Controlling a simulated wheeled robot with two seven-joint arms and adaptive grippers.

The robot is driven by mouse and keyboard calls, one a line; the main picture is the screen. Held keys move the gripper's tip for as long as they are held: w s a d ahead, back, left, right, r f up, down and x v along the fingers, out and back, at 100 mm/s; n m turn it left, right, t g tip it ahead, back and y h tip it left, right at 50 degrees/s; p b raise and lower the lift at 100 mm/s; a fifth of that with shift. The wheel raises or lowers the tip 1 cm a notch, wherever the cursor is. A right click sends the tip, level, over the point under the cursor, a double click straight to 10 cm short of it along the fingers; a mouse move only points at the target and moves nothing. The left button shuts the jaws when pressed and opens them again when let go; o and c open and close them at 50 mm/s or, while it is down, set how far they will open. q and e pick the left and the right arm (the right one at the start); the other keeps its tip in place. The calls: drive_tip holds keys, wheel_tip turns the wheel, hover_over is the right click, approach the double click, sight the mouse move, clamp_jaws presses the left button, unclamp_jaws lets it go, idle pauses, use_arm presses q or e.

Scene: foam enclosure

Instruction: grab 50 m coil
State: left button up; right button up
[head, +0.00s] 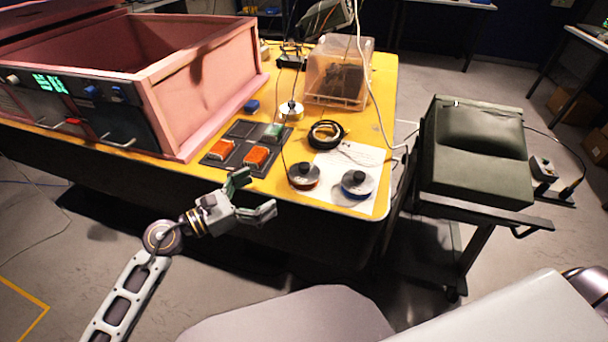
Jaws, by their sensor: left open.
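A black cable coil (326,134) lies flat on the yellow table (382,95), behind a white sheet of paper. Two spools stand at the table's front edge: one with an orange-brown rim (304,176) and one with a blue rim (357,184), on the paper. I cannot read a 50 m label on any of them. My left gripper (256,195) is open and empty, in front of the table edge. It is to the left of the spools, apart from them and from the coil. My right gripper is not in view.
A pink foam-walled enclosure (210,85) fills the table's left. A dark tray (238,148) with orange and green blocks lies between it and the coil. A clear bin (338,75) stands behind the coil. Hanging cables cross the area. A dark green padded cart (478,150) stands right.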

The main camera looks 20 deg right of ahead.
use_arm(q)
drive_tip(key=shift+s, duration=0.15)
drive_tip(key=shift+d, duration=0.1)
drive_tip(key=p, duration=0.1)
approach(301, 170)
drive_tip(key=x, duration=0.3)
drive_tip(key=shift+x, duration=1.15)
drive_tip(key=shift+w+d+f, duration=0.1)
drive_tip(key=shift+w+d, duration=0.1)
drive_tip(key=shift+d, duration=0.3)
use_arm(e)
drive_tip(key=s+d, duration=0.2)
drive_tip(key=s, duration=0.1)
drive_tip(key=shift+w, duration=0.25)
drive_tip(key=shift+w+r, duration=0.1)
